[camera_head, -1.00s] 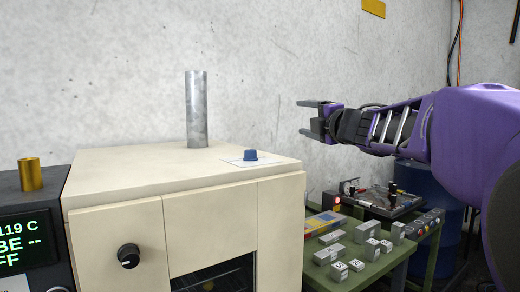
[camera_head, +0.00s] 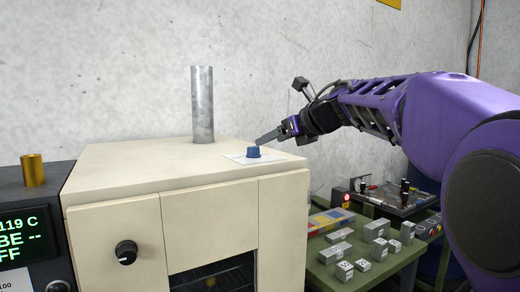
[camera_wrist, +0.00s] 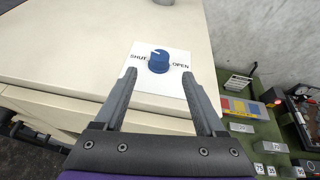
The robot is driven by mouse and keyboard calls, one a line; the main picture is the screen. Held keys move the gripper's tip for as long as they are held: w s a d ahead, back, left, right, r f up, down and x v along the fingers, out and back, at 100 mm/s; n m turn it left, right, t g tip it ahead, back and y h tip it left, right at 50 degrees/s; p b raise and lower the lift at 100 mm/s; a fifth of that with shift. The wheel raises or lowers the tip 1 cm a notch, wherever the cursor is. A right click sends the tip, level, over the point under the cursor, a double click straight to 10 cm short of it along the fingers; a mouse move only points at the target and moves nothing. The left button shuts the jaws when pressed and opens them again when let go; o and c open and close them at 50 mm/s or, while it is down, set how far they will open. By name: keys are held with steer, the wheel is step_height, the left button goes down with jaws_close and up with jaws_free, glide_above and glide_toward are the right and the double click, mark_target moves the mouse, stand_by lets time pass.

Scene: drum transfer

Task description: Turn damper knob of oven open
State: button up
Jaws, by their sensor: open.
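The oven (camera_head: 160,190) is a cream box with a metal pipe (camera_head: 202,105) standing on its top. The blue damper knob (camera_head: 253,152) sits on a white label plate on the oven's top, near the right edge. In the wrist view the knob (camera_wrist: 158,62) has SHUT printed on its left and OPEN on its right; a pale mark on it points up and left, towards the SHUT side. My gripper (camera_head: 262,138) is open and empty, just above and right of the knob. In the wrist view its fingers (camera_wrist: 161,78) straddle the label, with the knob beyond and between the tips.
A black knob (camera_head: 126,252) is on the oven's front. A controller box with a display (camera_head: 27,238) and a brass cylinder (camera_head: 33,170) stand at the left. A green table (camera_head: 330,265) with several metal blocks is at the right. The wall is behind.

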mark_target(255, 147)
steer(key=x, duration=1)
steer(key=shift+w+a, duration=0.1)
jaws_close()
